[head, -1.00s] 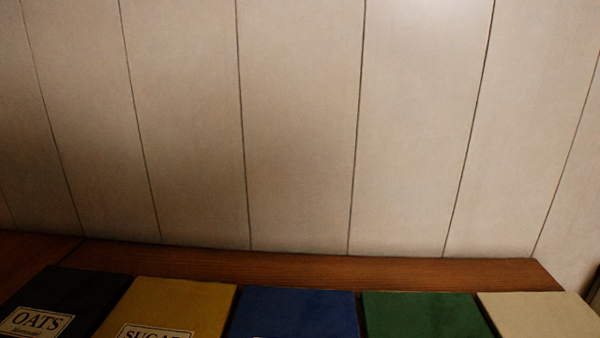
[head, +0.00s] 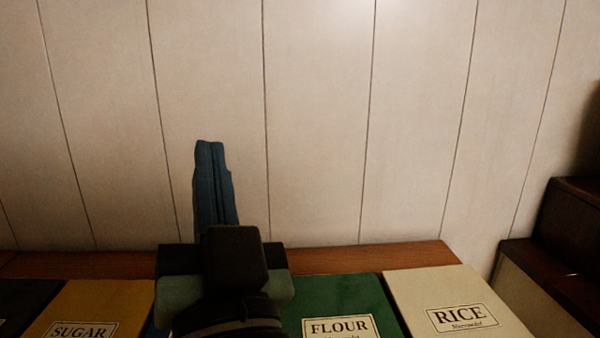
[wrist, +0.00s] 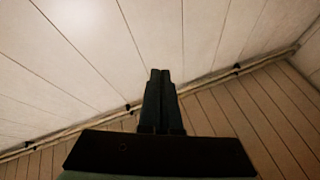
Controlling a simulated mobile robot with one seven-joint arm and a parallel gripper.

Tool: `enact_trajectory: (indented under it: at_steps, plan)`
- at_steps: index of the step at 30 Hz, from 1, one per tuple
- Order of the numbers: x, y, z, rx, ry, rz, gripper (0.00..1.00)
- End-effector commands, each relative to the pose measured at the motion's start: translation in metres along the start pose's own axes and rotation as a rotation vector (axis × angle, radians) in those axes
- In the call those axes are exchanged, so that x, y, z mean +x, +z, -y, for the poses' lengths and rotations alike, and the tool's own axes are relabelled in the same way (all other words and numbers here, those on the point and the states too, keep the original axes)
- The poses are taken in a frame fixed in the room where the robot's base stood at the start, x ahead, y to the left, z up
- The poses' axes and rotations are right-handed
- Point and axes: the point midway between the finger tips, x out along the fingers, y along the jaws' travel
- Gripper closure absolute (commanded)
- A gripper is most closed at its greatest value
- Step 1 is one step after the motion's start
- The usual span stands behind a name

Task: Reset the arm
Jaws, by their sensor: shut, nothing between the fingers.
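My gripper (head: 209,146) stands up in front of the pale panelled wall in the head view, left of the middle. Its blue-grey fingers are together, pointing upward, with nothing between them. In the wrist view my gripper (wrist: 160,73) shows the same shut fingers, pointing at a pale panelled surface. My wrist hides most of the blue box in the head view.
A row of boxes stands along a wooden ledge (head: 340,258): a dark one (head: 22,296), a yellow SUGAR box (head: 105,298), a green FLOUR box (head: 340,295) and a cream RICE box (head: 435,288). Dark wooden steps (head: 545,262) are at the right. The wall above is bare.

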Motion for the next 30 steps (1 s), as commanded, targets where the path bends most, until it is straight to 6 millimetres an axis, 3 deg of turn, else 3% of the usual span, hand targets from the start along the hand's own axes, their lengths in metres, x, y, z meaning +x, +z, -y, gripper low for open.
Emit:
enact_trajectory:
  at_steps: [1, 3, 8, 9, 21, 30]
  plan:
    - [0.002, -0.036, -0.006, -0.107, 0.035, -0.084, 1.00]
    - [0.000, -0.079, -0.015, -0.247, 0.095, -0.184, 1.00]
    - [-0.013, -0.170, -0.022, -0.509, 0.237, -0.373, 1.00]
    - [-0.002, -0.179, -0.018, -0.496, 0.230, -0.356, 1.00]
    - [0.048, -0.262, 0.007, -0.486, 0.224, -0.349, 1.00]
    - [0.057, -0.277, 0.011, -0.485, 0.223, -0.347, 1.00]
